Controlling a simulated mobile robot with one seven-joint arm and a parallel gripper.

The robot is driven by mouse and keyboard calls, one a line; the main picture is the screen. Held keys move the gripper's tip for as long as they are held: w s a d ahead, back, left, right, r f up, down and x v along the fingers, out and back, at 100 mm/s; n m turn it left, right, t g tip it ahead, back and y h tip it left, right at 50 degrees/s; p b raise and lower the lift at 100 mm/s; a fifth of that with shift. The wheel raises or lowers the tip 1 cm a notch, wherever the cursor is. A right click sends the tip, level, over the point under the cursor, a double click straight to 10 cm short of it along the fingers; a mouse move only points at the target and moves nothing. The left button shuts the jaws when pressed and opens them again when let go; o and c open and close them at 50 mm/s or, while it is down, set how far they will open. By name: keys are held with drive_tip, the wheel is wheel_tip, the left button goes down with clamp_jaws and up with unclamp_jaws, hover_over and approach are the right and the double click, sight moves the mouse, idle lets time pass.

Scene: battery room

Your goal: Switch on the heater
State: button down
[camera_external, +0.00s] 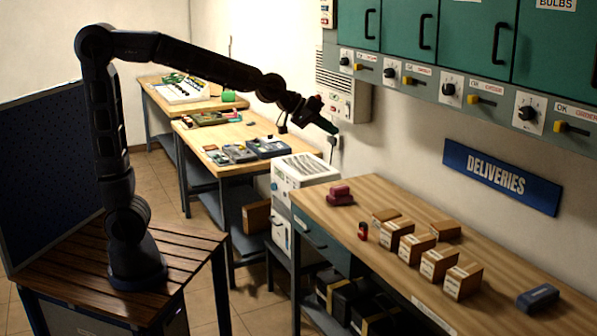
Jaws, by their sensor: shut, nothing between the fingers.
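A pale wall unit with a slotted grille (341,86), which looks like the heater, hangs on the back wall left of the green cabinets. Its lower part has small controls, too small to read. My gripper (326,123) is at the end of my outstretched arm, just in front of the unit's lower left part in the picture. It is shut and empty. My gripper and wrist hide some of the unit's lower face. I cannot tell whether the gripper touches it, nor whether its switch is on or off.
A white vented box (300,170) stands below the gripper, between two wooden benches. The right bench (400,283) holds several small cartons. Green cabinets (465,40) with a row of knobs and yellow levers line the wall.

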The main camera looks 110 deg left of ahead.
drive_tip(key=s+d+f+m+g+h, duration=0.3)
drive_tip(key=s+d+m, duration=0.4)
drive_tip(key=s+d, duration=1.05)
drive_tip(key=s+d+f+m+g, duration=0.1)
drive_tip(key=s+d+f+m, duration=0.1)
drive_tip(key=s, duration=0.6)
drive_tip(key=s+d+f+m+g, duration=0.1)
drive_tip(key=s+d+f+m, duration=0.2)
drive_tip(key=s+d+f, duration=0.2)
drive_tip(key=s, duration=0.3)
drive_tip(key=shift+d+m+g+h, duration=0.25)
drive_tip(key=shift+m+g+h, duration=0.05)
drive_tip(key=shift+g, duration=0.1)
drive_tip(key=shift+s, duration=0.1)
idle(0.6)
